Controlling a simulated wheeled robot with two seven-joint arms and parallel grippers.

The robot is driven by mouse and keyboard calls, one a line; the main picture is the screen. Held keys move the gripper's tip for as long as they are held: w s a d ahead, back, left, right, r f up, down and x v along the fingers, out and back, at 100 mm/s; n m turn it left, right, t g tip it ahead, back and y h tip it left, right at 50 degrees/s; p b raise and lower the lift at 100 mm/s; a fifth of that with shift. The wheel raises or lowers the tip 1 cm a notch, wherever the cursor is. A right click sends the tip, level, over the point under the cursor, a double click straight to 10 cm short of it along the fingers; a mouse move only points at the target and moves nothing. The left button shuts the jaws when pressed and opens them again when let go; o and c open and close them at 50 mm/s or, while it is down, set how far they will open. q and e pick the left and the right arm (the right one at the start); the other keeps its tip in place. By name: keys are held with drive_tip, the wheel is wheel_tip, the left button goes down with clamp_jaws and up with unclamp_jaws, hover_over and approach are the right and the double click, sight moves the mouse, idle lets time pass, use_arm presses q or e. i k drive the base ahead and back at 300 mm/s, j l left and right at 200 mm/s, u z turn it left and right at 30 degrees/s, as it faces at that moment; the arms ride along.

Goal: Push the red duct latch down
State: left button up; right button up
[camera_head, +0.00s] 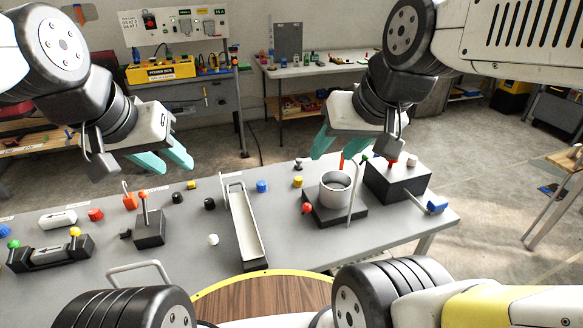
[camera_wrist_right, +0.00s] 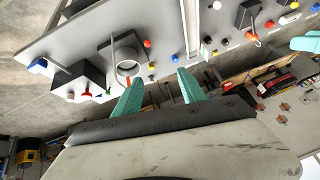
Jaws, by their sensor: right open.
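A small upright red piece (camera_head: 341,162) stands behind the grey cylinder, and a red knob (camera_head: 391,164) shows at the black box (camera_head: 412,186). I cannot tell for certain which is the duct latch. The red piece (camera_wrist_right: 128,80) also shows by the cylinder in the right wrist view, close to one fingertip; contact is unclear. My right gripper (camera_head: 350,148) is open and empty above the back edge of the table, behind the cylinder. My left gripper (camera_head: 172,167) is open and empty above the table's back left part.
The grey cylinder (camera_head: 335,185) sits on a black base with a red ball (camera_head: 307,208) and a thin bent pipe. A blue-ended lever (camera_head: 437,208) sticks out from the black box. A long tray (camera_head: 246,225) lies mid-table. Several small blocks and levers fill the left side.

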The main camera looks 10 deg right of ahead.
sight(307, 206)
drive_tip(key=k+j+z, duration=0.2)
drive_tip(key=z, duration=0.2)
drive_tip(key=k+j+z, duration=0.25)
drive_tip(key=z, duration=0.2)
